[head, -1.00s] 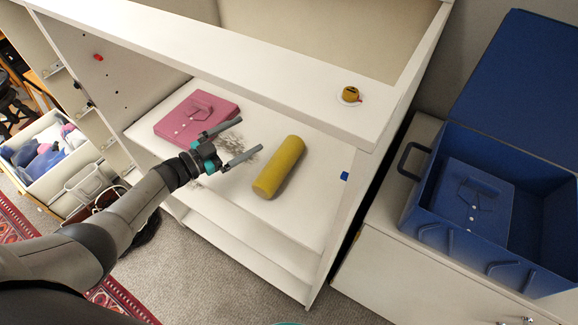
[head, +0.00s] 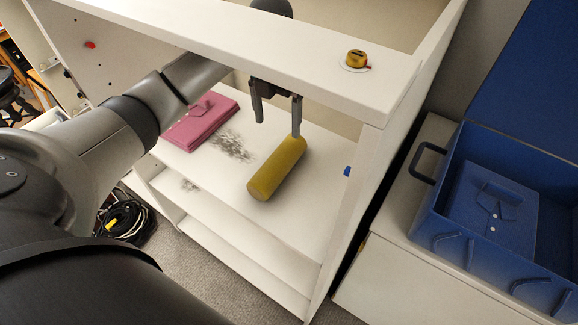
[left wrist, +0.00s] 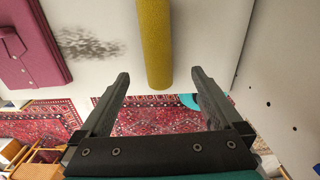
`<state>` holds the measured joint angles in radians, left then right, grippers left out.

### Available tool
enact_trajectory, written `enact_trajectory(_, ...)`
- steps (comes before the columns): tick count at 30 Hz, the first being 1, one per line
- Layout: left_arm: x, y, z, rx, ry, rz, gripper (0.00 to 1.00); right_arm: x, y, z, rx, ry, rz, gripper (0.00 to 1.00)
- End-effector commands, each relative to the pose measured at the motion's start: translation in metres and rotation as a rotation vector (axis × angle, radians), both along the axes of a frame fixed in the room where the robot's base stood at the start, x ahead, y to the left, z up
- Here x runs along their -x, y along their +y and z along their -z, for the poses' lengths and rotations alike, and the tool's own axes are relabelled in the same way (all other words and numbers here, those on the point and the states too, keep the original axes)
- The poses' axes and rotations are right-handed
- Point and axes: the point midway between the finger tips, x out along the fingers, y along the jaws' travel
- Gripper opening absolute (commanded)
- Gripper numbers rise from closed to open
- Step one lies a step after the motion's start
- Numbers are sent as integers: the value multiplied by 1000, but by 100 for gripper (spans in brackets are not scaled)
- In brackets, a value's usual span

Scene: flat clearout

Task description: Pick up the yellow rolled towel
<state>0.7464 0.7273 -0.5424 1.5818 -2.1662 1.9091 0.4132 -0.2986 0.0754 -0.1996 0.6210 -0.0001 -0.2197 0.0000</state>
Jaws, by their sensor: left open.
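The yellow rolled towel (head: 277,168) lies on the white shelf board (head: 225,185) inside the open cabinet. In the left wrist view the towel (left wrist: 154,40) runs lengthwise, ahead of and between the two fingers. My left gripper (head: 279,125) is open and empty, with its fingers pointing down near the far end of the towel. One finger overlaps the towel's far end in the head view; I cannot tell whether it touches. In the left wrist view the gripper (left wrist: 160,85) shows both fingers wide apart. My right gripper is not in view.
A pink folded garment (head: 200,122) lies left of the towel, with a dark grey smudge (head: 232,146) between. A blue open case (head: 430,220) stands at right.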

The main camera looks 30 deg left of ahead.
Motion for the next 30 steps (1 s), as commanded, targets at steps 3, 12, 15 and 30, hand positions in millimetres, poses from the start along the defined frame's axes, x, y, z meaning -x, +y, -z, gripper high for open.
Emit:
enact_trajectory(3,0,4,10,-24,-3,3,100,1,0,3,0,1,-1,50)
enact_trajectory(12,0,3,73,-20,-2,2,100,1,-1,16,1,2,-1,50)
enact_trajectory(15,-1,3,88,-20,-3,1,100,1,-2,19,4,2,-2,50)
enact_trajectory(30,-6,3,142,-18,-2,1,100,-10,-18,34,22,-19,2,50)
